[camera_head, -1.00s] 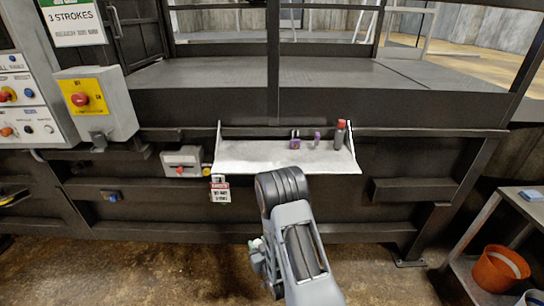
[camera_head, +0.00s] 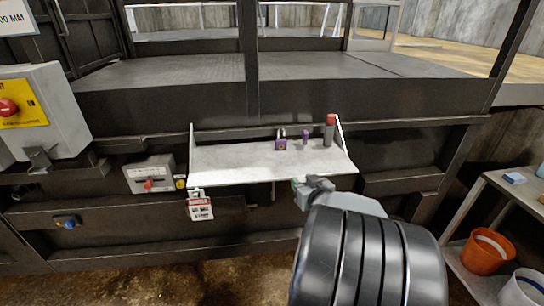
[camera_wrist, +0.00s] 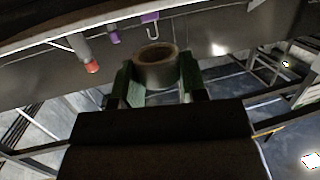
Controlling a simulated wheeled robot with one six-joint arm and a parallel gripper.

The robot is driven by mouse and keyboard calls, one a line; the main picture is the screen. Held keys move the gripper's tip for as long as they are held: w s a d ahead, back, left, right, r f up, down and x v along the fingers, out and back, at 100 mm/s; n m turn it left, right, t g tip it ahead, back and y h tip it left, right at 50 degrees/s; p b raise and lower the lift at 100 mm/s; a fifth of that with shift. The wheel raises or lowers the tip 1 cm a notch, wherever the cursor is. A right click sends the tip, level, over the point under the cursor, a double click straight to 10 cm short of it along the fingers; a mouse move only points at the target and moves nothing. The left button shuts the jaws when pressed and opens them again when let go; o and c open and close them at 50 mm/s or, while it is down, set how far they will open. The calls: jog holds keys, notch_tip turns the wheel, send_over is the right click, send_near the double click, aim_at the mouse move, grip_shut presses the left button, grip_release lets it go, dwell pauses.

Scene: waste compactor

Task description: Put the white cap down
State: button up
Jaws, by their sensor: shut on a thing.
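The cap (camera_wrist: 156,75) shows in the wrist view as a pale, dull round ring with a dark hollow, between the green-sided fingers of my gripper (camera_wrist: 157,84). My gripper is shut on it. In the body view my gripper (camera_head: 297,187) is at the front edge of the pale shelf (camera_head: 235,165), right of its middle. The cap cannot be made out in the body view. I cannot tell whether the cap touches the shelf.
At the shelf's back right stand a purple padlock (camera_head: 281,144), a small purple item (camera_head: 305,137) and a red-topped grey cylinder (camera_head: 329,135). The shelf's left half is clear. A danger tag (camera_head: 200,207) hangs at its left front. An orange bucket (camera_head: 485,253) is at the right.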

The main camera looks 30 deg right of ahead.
jog(key=shift+w+d+r+p, duration=0.1)
jog(key=shift+w+r+p, duration=0.3)
jog(key=shift+p, duration=0.4)
jog(key=p, duration=0.2)
jog(key=w+p, duration=0.1)
jog(key=p, duration=0.1)
jog(key=shift+w+d+r, duration=0.15)
jog(key=shift+w+d, duration=0.05)
jog(key=shift+w, duration=0.05)
jog(key=p, duration=0.2)
send_near(281, 162)
jog(key=w, duration=0.2)
jog(key=w+d+r, duration=0.1)
jog(key=w, duration=0.1)
jog(key=w+r, duration=0.1)
jog(key=w, duration=0.1)
jog(key=shift+w+d+r, duration=0.15)
jog(key=shift+d, duration=0.15)
jog(key=p+x, duration=0.1)
jog(key=x, duration=0.2)
jog(key=shift+w+d, duration=0.1)
jog(key=shift+w, duration=0.3)
jog(key=shift+f, duration=0.45)
jog(key=shift+s+f, duration=0.1)
jog(key=shift+f, duration=0.1)
jog(key=o, duration=0.9)
